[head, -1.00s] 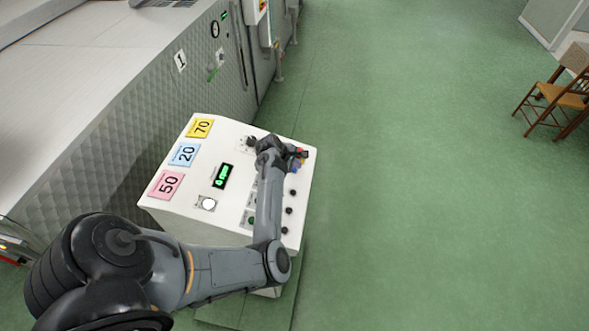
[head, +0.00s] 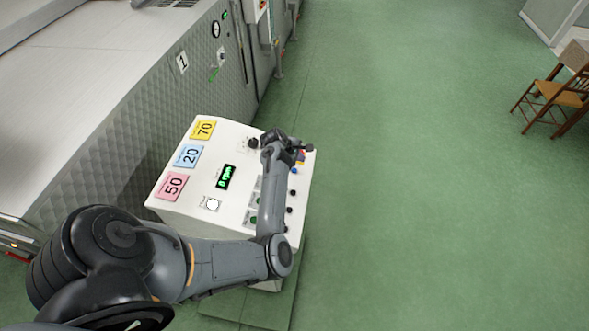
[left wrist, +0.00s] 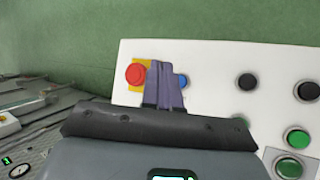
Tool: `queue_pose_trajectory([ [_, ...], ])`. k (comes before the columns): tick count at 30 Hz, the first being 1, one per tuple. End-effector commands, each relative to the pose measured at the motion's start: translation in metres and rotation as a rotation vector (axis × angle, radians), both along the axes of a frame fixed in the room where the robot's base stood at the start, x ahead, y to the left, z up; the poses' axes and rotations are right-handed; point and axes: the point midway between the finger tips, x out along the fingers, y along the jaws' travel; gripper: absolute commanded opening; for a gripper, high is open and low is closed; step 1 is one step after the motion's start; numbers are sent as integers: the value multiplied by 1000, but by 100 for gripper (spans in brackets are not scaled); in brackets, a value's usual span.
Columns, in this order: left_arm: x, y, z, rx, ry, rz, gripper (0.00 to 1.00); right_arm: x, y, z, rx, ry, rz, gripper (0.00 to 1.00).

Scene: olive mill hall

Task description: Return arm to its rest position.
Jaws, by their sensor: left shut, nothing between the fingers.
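My left arm reaches in from the left over a white control panel (head: 232,140) in the head view. Its gripper (head: 309,148) is at the panel's far right edge, small and partly hidden by my wrist. In the left wrist view the left gripper's fingers (left wrist: 164,85) are together, with nothing between them. They appear in front of the panel face, between a red button on a yellow plate (left wrist: 136,75) and a blue knob (left wrist: 182,81). I cannot tell the gap between fingertips and panel. My right gripper is in no view.
The panel has black knobs (left wrist: 247,82), green buttons (left wrist: 298,138), a green-lit display (head: 226,177) and coloured number cards (head: 172,186). A large grey machine (head: 150,120) stands at the left. A wooden chair (head: 560,95) is at the upper right. Green floor is free to the right.

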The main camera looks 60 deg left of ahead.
Motion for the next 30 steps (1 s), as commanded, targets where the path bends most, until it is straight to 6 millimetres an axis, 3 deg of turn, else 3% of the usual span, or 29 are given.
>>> queue_pose_trajectory([
  [15,0,0,0,2,1,-2,0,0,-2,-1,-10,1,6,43],
  [20,-10,6,6,69,28,-50,0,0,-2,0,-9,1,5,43],
  [26,-38,5,35,342,149,-311,0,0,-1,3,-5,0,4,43],
  [30,-55,-35,59,592,268,-657,0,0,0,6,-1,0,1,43],
])
